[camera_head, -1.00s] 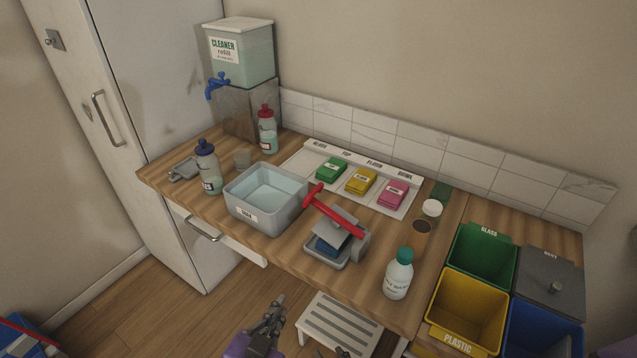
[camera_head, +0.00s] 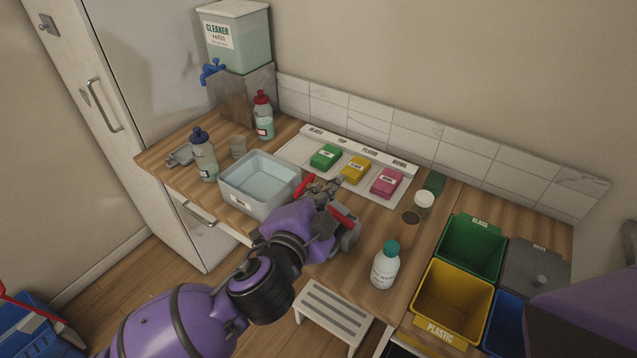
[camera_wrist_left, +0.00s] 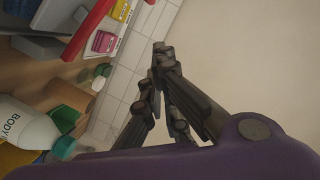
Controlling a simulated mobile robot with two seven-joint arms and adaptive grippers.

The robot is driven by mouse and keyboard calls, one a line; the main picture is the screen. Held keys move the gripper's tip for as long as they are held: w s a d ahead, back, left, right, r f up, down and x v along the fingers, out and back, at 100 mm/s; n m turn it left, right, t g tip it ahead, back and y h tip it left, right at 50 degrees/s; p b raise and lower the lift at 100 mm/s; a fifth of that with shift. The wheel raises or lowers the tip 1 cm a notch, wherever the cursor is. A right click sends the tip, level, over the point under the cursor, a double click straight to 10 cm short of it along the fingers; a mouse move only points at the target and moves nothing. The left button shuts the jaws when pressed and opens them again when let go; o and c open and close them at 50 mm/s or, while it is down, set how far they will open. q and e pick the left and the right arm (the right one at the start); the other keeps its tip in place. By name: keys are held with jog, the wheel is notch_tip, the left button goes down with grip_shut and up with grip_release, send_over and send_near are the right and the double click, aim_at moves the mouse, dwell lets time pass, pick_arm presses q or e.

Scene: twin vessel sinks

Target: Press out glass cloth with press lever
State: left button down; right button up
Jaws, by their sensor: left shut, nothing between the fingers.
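The press has a red lever (camera_head: 342,217), which slopes from upper left to lower right above the counter. Its grey body (camera_head: 350,240) is mostly hidden behind my left arm. The blue cloth in the press is hidden now. My left gripper (camera_head: 322,185) is shut and empty, above the press and close to the lever. I cannot tell whether they touch. The left wrist view shows the shut fingers (camera_wrist_left: 156,80) apart from the red lever (camera_wrist_left: 88,28), which is at upper left. My right gripper is out of view.
A grey basin of water (camera_head: 258,185) stands left of the press. A tray (camera_head: 300,152) behind holds green, yellow and pink cloths. A white bottle (camera_head: 385,268) and brown cup (camera_head: 409,228) stand to the right, before the bins (camera_head: 475,245). A step stool (camera_head: 335,312) is below.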

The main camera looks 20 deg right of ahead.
pick_arm(q)
jog(key=w+f, duration=0.2)
jog(key=w, duration=0.1)
jog(key=w+f, duration=0.1)
jog(key=w, duration=0.1)
jog(key=shift+d, duration=0.1)
dwell(0.3)
